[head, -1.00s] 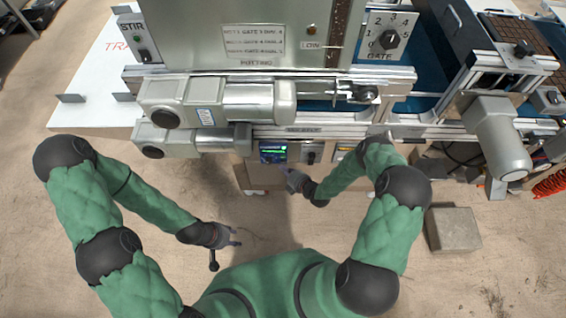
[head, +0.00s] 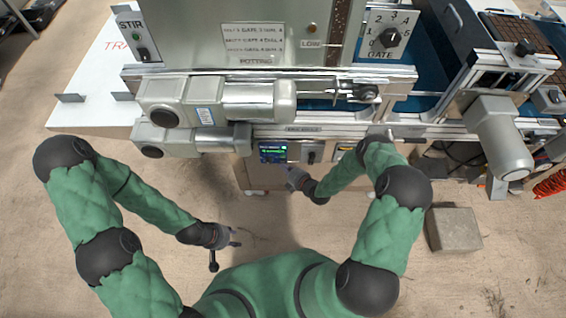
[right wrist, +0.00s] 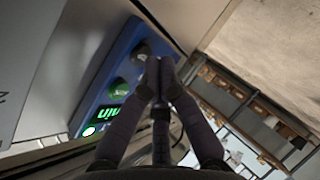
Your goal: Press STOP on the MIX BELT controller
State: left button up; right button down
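The controller (head: 273,152) is a small blue box with a lit green display, on the front of the machine below the grey motors. In the right wrist view its blue face (right wrist: 103,88) shows tilted, with a green round button (right wrist: 119,88), a dark round button (right wrist: 141,50) and green display digits (right wrist: 108,114). Its lettering is not readable. My right gripper (head: 287,170) is just below the controller. Its fingertips (right wrist: 158,62) are together and empty, close to the dark button; I cannot tell whether they touch. My left gripper (head: 225,254) is open and empty, low at left.
A grey panel with a dark knob (head: 311,153) sits right of the controller. Grey motors (head: 215,101) overhang above it. A STIR switch box (head: 138,38) and a GATE dial (head: 390,37) are higher up. A stone-like block (head: 453,229) stands on the sandy floor at right.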

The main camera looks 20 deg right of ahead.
jog(key=shift+w+d+b, duration=0.1)
jog(key=shift+w+b, duration=0.2)
jog(key=shift+w, duration=0.05)
dwell(0.5)
jog(key=shift+s, duration=0.15)
jog(key=shift+s+a, duration=0.2)
jog(key=shift+s, duration=0.4)
dwell(0.3)
jog(key=shift+s+a+p, duration=0.2)
jog(key=shift+s+a, duration=0.05)
jog(key=shift+s, duration=0.55)
jog(key=shift+s+a+p, duration=0.2)
jog(key=shift+s+p, duration=0.05)
jog(key=shift+s, duration=0.55)
jog(key=shift+s+a+p, duration=0.2)
jog(key=shift+s+a, duration=0.05)
jog(key=shift+s, duration=0.55)
